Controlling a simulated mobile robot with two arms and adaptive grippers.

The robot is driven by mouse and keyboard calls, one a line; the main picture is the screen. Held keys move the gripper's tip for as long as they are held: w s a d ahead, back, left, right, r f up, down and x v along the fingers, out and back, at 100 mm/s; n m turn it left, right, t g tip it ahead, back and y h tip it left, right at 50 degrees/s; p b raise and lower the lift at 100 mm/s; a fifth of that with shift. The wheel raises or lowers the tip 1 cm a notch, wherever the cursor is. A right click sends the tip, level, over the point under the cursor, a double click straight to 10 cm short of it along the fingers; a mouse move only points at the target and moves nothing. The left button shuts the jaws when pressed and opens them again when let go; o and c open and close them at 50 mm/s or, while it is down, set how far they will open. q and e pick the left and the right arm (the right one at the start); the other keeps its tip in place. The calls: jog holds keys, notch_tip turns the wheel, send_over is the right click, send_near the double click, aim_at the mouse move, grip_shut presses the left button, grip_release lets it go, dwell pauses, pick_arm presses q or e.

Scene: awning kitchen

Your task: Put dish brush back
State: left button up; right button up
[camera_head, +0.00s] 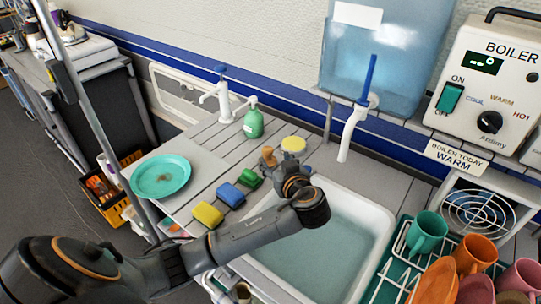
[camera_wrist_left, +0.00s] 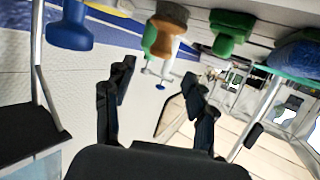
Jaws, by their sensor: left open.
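My left gripper (camera_head: 284,172) is at the back edge of the sink, in the middle of the head view. In the left wrist view its two fingers (camera_wrist_left: 157,78) are apart with nothing between them. A small brown piece, apparently the wooden dish brush (camera_head: 268,157), stands on the counter just beyond the gripper. In the left wrist view the brush (camera_wrist_left: 168,38) shows an orange-brown body and dark bristles, beyond the fingertips and apart from them. My right gripper is not in view.
Green (camera_head: 250,178), blue (camera_head: 229,194) and yellow (camera_head: 208,214) cleaning pieces line the counter left of the gripper. A yellow round piece (camera_head: 293,144) and a green bottle (camera_head: 254,123) stand behind. A turquoise plate (camera_head: 160,177) lies left. The water-filled sink (camera_head: 379,228) and a cup rack are right.

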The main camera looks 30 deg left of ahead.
pick_arm(q)
jog(key=v, duration=0.3)
jog(key=shift+s+d+r, duration=0.1)
jog(key=shift+s+d, duration=0.1)
dwell(0.3)
